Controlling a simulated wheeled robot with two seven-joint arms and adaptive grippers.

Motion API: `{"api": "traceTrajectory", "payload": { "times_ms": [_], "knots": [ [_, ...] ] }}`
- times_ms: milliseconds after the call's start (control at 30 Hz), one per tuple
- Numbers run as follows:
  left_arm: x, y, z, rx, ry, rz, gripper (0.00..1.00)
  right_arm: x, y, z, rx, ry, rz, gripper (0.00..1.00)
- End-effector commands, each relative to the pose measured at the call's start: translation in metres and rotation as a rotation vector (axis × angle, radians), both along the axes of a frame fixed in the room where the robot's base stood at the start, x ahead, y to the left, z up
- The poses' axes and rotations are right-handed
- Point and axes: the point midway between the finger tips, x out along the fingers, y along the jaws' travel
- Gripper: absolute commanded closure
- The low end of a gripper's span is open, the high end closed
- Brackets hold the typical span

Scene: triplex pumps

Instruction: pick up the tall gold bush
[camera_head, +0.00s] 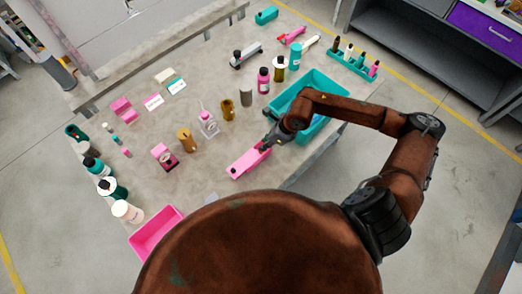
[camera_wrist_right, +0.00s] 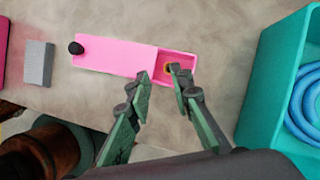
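A gold cylinder (camera_head: 227,110) stands upright on the grey table, left of my right gripper. A tan-gold cylinder (camera_head: 187,140) stands further left. I cannot tell for sure which one is the tall gold bush. My right gripper (camera_head: 266,146) is over the right end of a long pink box (camera_head: 246,164). In the wrist view the right gripper (camera_wrist_right: 161,77) is open, its fingers apart at the open end of the pink box (camera_wrist_right: 115,56). My left gripper is not in view.
A teal bin (camera_head: 335,84) stands just right of the gripper; a blue coil (camera_wrist_right: 306,105) lies in it. A grey cylinder (camera_head: 246,95), a pink-capped bottle (camera_head: 208,124) and several bottles stand nearby. A pink tray (camera_head: 155,232) is at the front left. The table middle has clear patches.

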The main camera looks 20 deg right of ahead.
Motion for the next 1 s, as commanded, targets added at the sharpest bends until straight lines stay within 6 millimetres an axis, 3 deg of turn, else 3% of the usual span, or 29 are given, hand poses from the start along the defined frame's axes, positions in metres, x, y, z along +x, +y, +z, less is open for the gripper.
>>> {"api": "traceTrajectory", "payload": {
  "times_ms": [100,367,600,967,1000],
  "knots": [
    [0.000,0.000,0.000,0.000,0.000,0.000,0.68,0.003,-0.011,-0.009,-0.043,0.003,-0.001,0.80],
    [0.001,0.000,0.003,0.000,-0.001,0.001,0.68,0.009,-0.004,-0.035,-0.040,0.005,-0.001,0.80],
    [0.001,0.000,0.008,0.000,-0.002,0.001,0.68,0.015,0.001,-0.069,-0.038,0.005,-0.002,0.80],
    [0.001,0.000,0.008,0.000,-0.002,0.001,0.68,0.017,0.003,-0.079,-0.039,0.005,0.000,0.80],
    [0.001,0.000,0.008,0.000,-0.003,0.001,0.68,0.017,0.003,-0.079,-0.039,0.005,0.000,0.85]
  ]
}}
